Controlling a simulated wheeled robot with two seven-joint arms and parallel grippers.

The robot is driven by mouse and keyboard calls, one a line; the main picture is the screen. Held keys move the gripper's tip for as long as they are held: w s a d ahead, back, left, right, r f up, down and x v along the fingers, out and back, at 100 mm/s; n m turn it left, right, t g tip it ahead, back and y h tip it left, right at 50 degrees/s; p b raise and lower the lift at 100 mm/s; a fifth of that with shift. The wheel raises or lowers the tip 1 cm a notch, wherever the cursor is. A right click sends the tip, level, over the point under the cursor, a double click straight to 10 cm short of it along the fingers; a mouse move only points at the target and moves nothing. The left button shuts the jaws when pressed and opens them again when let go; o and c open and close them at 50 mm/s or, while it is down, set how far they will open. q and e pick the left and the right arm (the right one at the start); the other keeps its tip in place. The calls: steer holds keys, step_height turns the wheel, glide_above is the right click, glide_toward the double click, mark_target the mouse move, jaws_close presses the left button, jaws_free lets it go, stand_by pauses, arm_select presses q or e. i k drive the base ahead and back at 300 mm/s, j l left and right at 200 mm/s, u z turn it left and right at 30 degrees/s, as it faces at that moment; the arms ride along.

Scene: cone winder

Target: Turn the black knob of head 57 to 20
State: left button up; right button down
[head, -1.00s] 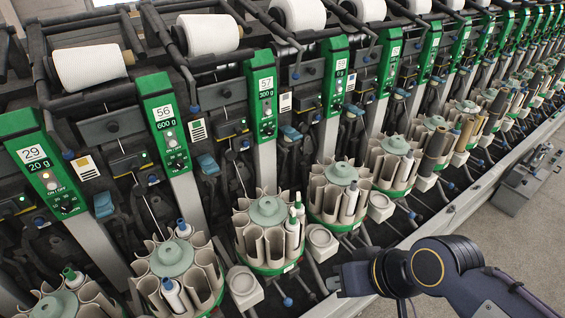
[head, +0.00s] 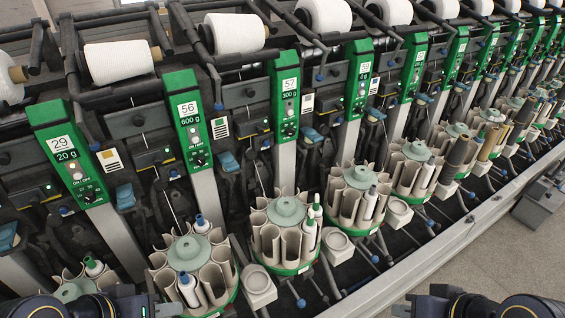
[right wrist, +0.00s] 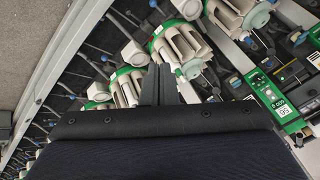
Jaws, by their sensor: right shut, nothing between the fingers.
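The green panel of head 57 (head: 285,95) stands in the middle of the head view, showing 57 and 300 g. Its black knob (head: 290,131) is near the panel's lower end; its setting is too small to read. My right gripper (head: 403,308) is at the bottom edge of the head view, well below and right of the knob. In the right wrist view its fingers (right wrist: 159,84) are shut together and empty, apart from the machine. My left gripper (head: 142,306) is at the bottom left, mostly cut off, far from the knob; its jaws cannot be made out.
Similar panels 56 (head: 190,120) and 29 (head: 68,150) stand to the left; panel 56 also shows upside down in the right wrist view (right wrist: 274,97). Round bobbin magazines (head: 285,232) stick out below the panels.

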mark_target(291, 132)
steer(key=l+u, duration=0.35)
steer(key=i+l+u, duration=0.1)
steer(key=u, duration=0.25)
steer(key=l+u, duration=0.4)
steer(key=j, duration=0.1)
